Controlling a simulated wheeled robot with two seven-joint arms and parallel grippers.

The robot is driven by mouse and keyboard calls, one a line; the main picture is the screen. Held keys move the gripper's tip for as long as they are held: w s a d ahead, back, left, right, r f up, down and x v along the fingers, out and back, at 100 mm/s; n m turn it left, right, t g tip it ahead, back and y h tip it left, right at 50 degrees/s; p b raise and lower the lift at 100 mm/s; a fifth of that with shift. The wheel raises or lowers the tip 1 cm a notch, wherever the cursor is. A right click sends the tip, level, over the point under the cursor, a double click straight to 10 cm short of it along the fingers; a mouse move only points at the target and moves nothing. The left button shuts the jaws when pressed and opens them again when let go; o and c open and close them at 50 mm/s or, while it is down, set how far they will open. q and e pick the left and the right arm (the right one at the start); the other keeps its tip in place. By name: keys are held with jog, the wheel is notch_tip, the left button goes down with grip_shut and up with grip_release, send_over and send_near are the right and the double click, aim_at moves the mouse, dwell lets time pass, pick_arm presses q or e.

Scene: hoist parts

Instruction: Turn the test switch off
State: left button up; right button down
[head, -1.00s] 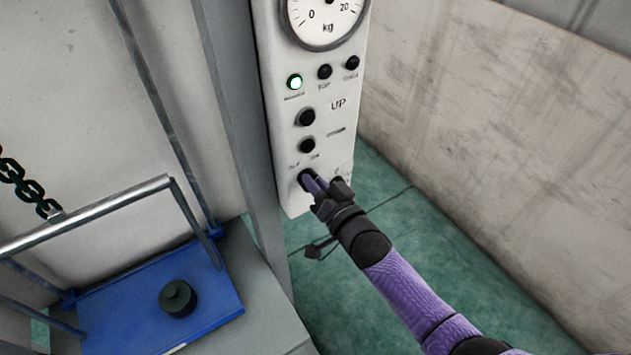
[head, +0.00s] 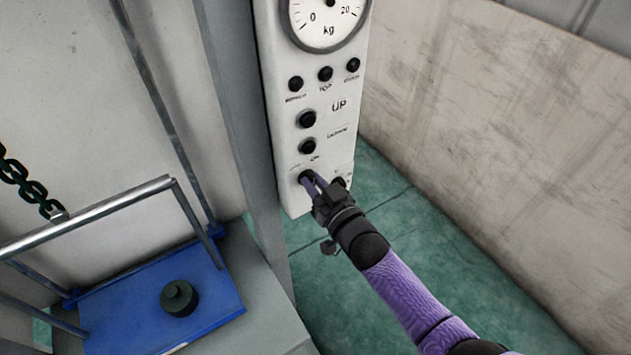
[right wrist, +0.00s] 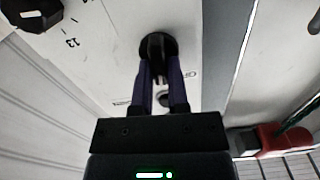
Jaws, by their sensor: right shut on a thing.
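The test switch is a black round knob (head: 304,176) low on the left side of the white control panel (head: 295,200). It also shows in the right wrist view as a black knob (right wrist: 158,42) between my fingertips. My right gripper (head: 311,181) is shut on this knob, its purple fingers on either side of it. The fingers partly hide the knob and its labels. The left indicator lamp (head: 296,84) on the panel is dark. My left gripper is not in view.
Above the switch are two black buttons (head: 307,118), an UP label and a kg dial (head: 326,15). Another black knob (right wrist: 31,13) sits beside the switch. A blue platform (head: 110,318) with a dark weight (head: 179,298) stands left. A concrete wall (head: 500,110) bounds the right.

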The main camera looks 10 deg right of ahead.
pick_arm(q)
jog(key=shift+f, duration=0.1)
pick_arm(e)
jog(key=n, duration=0.7)
jog(key=shift+s+a, duration=0.1)
jog(key=shift+a, duration=0.1)
jog(key=shift+f, duration=0.1)
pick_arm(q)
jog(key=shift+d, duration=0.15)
pick_arm(e)
jog(key=c, duration=0.6)
grip_release()
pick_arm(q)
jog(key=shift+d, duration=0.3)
